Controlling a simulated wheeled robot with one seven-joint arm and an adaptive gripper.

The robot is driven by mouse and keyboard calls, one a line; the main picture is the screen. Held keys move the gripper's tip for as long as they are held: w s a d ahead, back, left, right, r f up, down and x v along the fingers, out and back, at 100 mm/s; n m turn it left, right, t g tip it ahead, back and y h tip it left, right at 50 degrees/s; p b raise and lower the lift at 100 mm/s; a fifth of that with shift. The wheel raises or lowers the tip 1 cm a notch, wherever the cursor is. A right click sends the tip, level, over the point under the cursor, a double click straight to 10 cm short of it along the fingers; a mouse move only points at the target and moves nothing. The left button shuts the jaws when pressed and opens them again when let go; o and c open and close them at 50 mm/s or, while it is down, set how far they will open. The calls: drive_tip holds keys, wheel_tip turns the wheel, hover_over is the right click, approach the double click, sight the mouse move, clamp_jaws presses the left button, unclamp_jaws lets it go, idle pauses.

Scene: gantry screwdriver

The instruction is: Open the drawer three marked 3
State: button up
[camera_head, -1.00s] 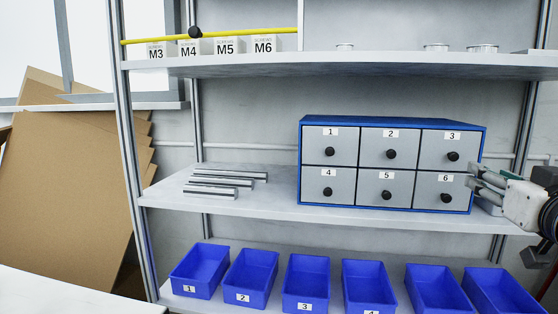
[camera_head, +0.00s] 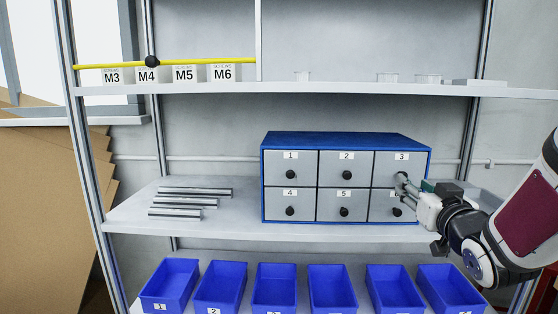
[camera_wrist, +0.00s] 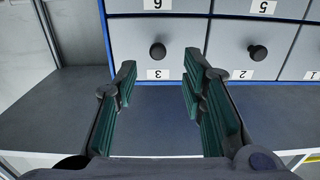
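Drawer 3 (camera_head: 386,168) is the top right drawer of a blue cabinet with grey fronts, and it looks shut. It has a dark round knob, and in the wrist view, which is upside down, drawer 3 (camera_wrist: 125,45) shows with its knob (camera_wrist: 157,51). My gripper (camera_head: 405,184) is in front of the right-hand drawers, its fingers close to the drawer 3 knob and partly covering drawer 6. In the wrist view my gripper (camera_wrist: 159,66) is open and empty. The knob appears between the fingertips, just beyond them; I see no contact.
Drawer 2 (camera_head: 332,167) is beside drawer 3 and drawer 6 (camera_head: 380,205) is below it. The cabinet stands on the middle shelf (camera_head: 235,226), with metal bars (camera_head: 185,203) to the left. Blue bins (camera_head: 333,288) line the shelf below. An upper shelf (camera_head: 330,89) runs above.

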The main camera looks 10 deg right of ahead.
sight(387, 160)
drive_tip(key=shift+w+d+r+p, duration=0.15)
drive_tip(key=shift+w+p, duration=0.1)
drive_tip(key=shift+p, duration=0.95)
drive_tip(key=shift+f+p+x, duration=0.1)
drive_tip(key=shift+p+x, duration=0.95)
drive_tip(key=shift+x, duration=0.35)
drive_tip(key=shift+f+p+x, duration=0.15)
drive_tip(key=shift+p+x, duration=0.9)
drive_tip(key=shift+x, duration=0.35)
clamp_jaws()
